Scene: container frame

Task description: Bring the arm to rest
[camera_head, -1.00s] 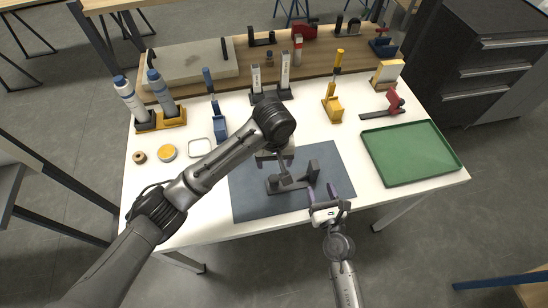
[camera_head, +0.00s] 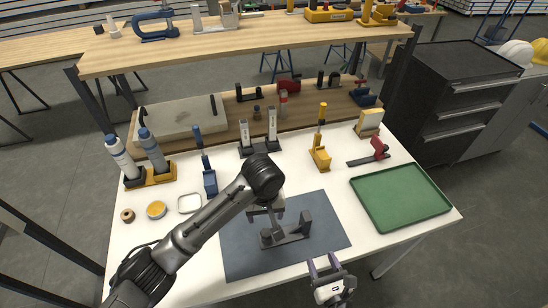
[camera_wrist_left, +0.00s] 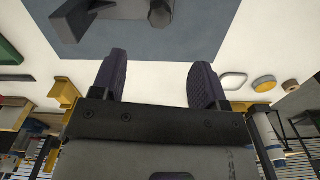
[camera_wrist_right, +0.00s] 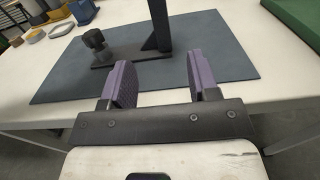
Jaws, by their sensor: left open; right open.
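My left arm reaches in from the left over the table, and its gripper (camera_head: 265,212) hangs above the dark mat (camera_head: 240,256). In the left wrist view the left fingers (camera_wrist_left: 158,84) are apart with nothing between them. A dark metal frame with two uprights (camera_head: 287,234) stands on the mat, just below and beside the left gripper. My right gripper (camera_head: 323,265) is at the mat's front edge. Its purple-padded fingers (camera_wrist_right: 160,82) are apart and empty in the right wrist view, with the frame (camera_wrist_right: 150,45) beyond them.
A green tray (camera_head: 449,209) lies on the right. Yellow (camera_head: 320,158) and blue (camera_head: 209,181) tools stand behind the mat. A wooden shelf (camera_head: 250,40) crosses the back.

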